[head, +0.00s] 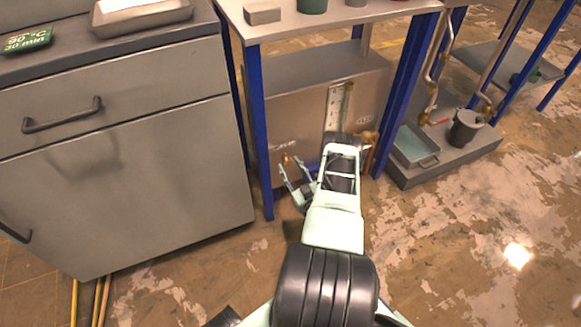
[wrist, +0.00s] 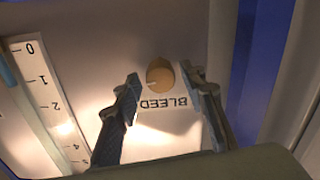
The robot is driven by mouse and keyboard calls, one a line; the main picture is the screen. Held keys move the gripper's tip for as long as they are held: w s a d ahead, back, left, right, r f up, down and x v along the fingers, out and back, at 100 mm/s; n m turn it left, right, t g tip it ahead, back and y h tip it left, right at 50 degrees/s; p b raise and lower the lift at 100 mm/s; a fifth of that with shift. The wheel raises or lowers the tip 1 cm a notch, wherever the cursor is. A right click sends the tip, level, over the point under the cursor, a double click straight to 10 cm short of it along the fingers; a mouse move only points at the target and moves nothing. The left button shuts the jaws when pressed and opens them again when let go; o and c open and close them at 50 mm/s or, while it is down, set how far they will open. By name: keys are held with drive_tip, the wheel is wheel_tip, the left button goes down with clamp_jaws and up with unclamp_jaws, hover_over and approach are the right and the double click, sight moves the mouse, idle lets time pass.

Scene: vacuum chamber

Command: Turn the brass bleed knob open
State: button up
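The brass bleed knob (wrist: 160,73) is round, with a white mark on its lower left rim. It sits on a pale panel above an upside-down "BLEED" label (wrist: 167,102) in the wrist view. In the head view the knob (head: 286,158) is small, low under the bench. My gripper (wrist: 160,75) is open, one finger to the left of the knob and one to the right. A gap shows on the left; I cannot tell whether the right finger touches. In the head view my gripper (head: 291,163) reaches the panel at the knob.
A white numbered scale (wrist: 45,98) with a tube stands left of the knob in the wrist view. Blue bench legs (head: 258,130) frame the panel. A grey cabinet (head: 130,180) stands left. A low plinth (head: 440,155) with a tray and pot stands right.

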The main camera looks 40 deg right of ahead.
drive_tip(key=c, duration=0.9)
drive_tip(key=shift+m, duration=1.2)
drive_tip(key=o, duration=1.1)
drive_tip(key=shift+o, duration=0.2)
drive_tip(key=shift+r, duration=0.1)
wheel_tip(320, 180, up, 10)
drive_tip(key=shift+f, duration=0.1)
